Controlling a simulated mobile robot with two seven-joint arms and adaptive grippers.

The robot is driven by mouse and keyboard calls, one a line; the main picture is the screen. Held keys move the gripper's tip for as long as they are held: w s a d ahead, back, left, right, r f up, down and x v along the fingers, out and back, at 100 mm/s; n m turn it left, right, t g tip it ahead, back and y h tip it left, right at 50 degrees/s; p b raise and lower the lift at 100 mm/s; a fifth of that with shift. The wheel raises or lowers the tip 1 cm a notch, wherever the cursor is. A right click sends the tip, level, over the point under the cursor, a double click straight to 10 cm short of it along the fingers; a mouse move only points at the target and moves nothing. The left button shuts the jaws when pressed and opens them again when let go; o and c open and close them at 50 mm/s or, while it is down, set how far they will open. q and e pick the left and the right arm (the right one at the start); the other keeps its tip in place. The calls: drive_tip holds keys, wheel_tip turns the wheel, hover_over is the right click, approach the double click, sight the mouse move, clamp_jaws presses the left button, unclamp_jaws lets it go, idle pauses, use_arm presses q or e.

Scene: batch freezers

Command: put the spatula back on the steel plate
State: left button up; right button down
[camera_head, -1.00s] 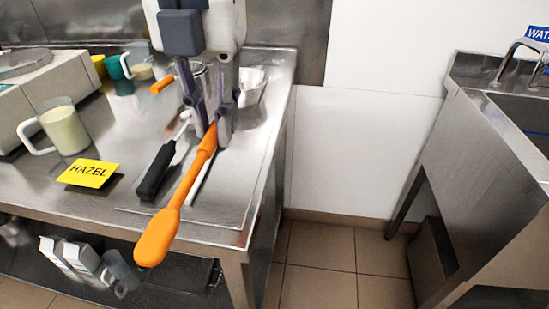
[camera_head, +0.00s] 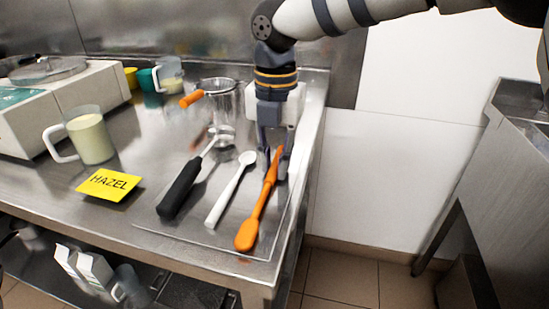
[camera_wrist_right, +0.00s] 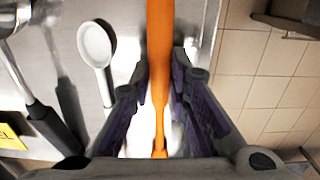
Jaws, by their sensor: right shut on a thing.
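The orange spatula (camera_head: 262,205) is in my right gripper (camera_head: 273,165), which is shut on its shaft. It lies lengthwise at the right side of the steel plate (camera_head: 203,237), wide end toward the front edge. It is low over the plate or touching it; I cannot tell which. In the right wrist view the spatula (camera_wrist_right: 159,60) runs between the two fingers of my right gripper (camera_wrist_right: 160,82). A white spoon (camera_head: 230,192) and a black-handled tool (camera_head: 181,188) lie on the plate to its left. My left gripper is not in view.
A yellow HAZEL card (camera_head: 109,185) and a jug of cream-coloured liquid (camera_head: 88,138) stand to the left. The table's right edge is close beside the spatula, with tiled floor (camera_head: 345,279) beyond.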

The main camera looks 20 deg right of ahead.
drive_tip(key=c, duration=1.5)
unclamp_jaws()
drive_tip(key=shift+c, duration=0.2)
drive_tip(key=shift+r, duration=0.1)
wheel_tip(320, 180, up, 12)
drive_tip(key=shift+s, duration=0.15)
